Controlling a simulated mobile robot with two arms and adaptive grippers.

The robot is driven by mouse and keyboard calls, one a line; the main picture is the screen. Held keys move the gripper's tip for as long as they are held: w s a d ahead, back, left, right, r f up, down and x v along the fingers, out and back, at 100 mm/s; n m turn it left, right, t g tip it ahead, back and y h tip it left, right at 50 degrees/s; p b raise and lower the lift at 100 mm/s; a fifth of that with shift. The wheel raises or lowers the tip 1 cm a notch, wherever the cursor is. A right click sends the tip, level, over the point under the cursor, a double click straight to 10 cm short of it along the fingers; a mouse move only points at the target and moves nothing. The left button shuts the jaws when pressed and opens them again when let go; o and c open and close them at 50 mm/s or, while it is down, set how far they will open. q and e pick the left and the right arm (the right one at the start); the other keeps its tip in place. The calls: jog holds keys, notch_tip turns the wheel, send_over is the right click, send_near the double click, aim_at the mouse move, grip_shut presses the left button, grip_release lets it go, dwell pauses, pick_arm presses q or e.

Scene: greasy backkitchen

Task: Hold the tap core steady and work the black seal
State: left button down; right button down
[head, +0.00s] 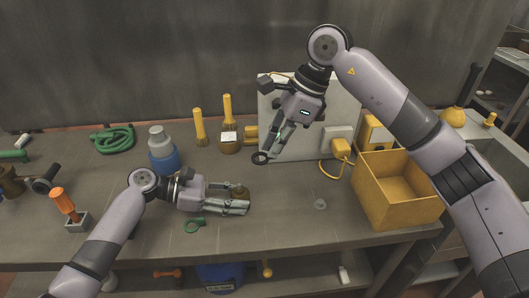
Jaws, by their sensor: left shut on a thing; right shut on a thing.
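My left gripper (242,203) is low over the middle of the bench, shut on a small brownish piece, which looks like the tap core (240,191). The gripper's fingers hide part of it. My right gripper (268,152) reaches down from above, shut on the black seal (260,158), a dark ring at its fingertips. The seal is above and to the right of the tap core in the picture, and the two are apart.
A yellow open box (398,212) stands at the right. A white panel (345,100) with a yellow plug stands behind my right gripper. A blue-grey bottle (163,155) stands at left.

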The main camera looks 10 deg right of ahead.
pick_arm(q)
jog(key=c, duration=1.5)
grip_release()
jog(key=shift+s+f, duration=0.15)
jog(key=shift+f, duration=0.35)
jog(key=o, duration=0.6)
jog(key=shift+r, duration=0.15)
jog(key=shift+c, duration=0.2)
jog(key=shift+r, duration=0.1)
